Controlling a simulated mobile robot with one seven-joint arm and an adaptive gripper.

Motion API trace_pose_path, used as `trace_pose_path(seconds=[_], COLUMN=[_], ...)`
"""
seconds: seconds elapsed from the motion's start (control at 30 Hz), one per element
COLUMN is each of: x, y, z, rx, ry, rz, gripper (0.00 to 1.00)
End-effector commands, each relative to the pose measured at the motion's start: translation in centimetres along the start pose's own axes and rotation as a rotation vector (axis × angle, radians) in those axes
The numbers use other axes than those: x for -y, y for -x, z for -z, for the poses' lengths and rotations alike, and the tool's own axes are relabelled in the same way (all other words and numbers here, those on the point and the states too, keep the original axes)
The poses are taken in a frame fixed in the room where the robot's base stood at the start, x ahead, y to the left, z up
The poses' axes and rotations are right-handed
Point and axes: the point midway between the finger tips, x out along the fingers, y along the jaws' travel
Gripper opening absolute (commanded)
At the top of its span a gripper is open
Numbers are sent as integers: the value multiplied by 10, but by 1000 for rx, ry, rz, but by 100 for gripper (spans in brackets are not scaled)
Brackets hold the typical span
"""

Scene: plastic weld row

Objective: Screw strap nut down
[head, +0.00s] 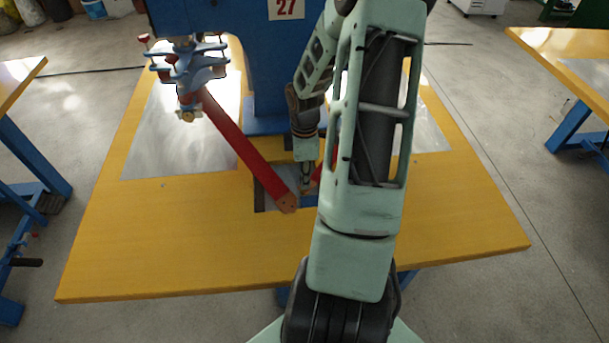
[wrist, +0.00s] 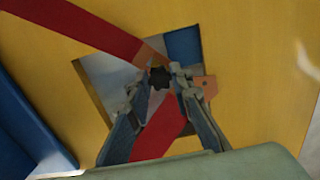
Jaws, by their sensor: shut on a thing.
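The strap nut (wrist: 159,77), a dark star-shaped knob, sits between the fingertips of my gripper (wrist: 157,81) in the wrist view. My gripper is shut on it; it also shows in the head view (head: 305,188), pointing down at the table opening. One red strap (wrist: 95,27) comes in from the upper left and its tan end lies beside the nut. It also shows in the head view (head: 240,145), slanting down from the machine. A second red strap (wrist: 163,128) runs below the nut, between my fingers. The nut's underside and thread are hidden.
The yellow table (head: 170,240) has a square opening with a grey and blue plate (wrist: 184,48) under the straps. A blue machine column (head: 232,60) stands behind. A blue handwheel assembly (head: 188,65) hangs at left. The table's front is clear.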

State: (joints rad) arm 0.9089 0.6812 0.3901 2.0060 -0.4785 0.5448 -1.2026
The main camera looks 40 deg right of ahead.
Motion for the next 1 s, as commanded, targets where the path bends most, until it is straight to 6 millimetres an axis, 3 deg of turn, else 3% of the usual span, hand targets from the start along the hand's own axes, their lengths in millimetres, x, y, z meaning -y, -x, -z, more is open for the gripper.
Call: trace_pose_path(seconds=[1.0], x=[0], y=[-8], z=[0], rx=[0], ry=[0], rz=[-1], gripper=[8])
